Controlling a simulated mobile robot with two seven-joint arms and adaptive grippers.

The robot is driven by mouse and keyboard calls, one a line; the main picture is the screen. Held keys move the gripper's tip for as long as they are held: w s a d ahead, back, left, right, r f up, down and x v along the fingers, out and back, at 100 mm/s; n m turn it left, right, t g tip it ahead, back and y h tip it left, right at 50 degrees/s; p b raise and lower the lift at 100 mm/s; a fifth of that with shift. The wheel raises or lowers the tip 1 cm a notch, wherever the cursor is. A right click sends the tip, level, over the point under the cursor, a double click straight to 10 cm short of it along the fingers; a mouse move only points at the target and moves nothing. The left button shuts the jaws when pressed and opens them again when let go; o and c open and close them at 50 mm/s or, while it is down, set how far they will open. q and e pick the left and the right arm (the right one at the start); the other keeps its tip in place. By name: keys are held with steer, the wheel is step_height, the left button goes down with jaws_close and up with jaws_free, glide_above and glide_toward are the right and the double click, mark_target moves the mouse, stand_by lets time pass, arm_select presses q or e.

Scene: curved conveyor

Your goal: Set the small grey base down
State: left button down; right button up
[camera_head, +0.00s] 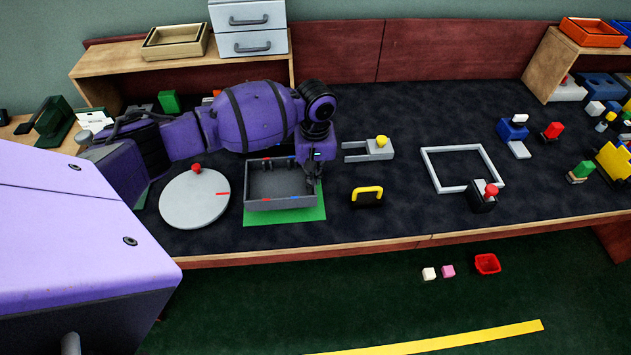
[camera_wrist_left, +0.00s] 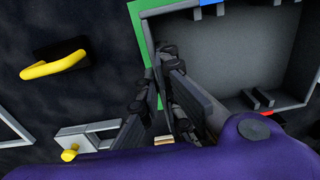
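The small grey base (camera_head: 280,201) is an open, shallow rectangular tray with small red and blue marks on its rim. It sits on or just over a green mat (camera_head: 285,218); I cannot tell if there is a gap. My left gripper (camera_head: 316,178) points down at the base's right wall. In the left wrist view its fingers (camera_wrist_left: 170,72) are close together around the wall of the base (camera_wrist_left: 235,50), one on the outer side and one on the inner side. The contact itself is partly hidden by the fingers. My right gripper is not in view.
A round grey plate (camera_head: 194,199) with a red knob lies left of the base. A yellow-handled black block (camera_head: 367,196), a grey fixture with a yellow knob (camera_head: 370,151) and a white square frame (camera_head: 428,170) lie to the right. The dark table between them is clear.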

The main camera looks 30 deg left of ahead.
arm_select(q)
steer(key=shift+w+a+f, duration=0.15)
steer(key=shift+w+f, duration=0.3)
step_height(320, 180, down, 3)
steer(key=shift+w+f+b, duration=0.1)
steer(key=shift+b, duration=0.2)
steer(key=shift+f, duration=0.1)
steer(key=shift+f, duration=0.15)
steer(key=c, duration=2)
jaws_free()
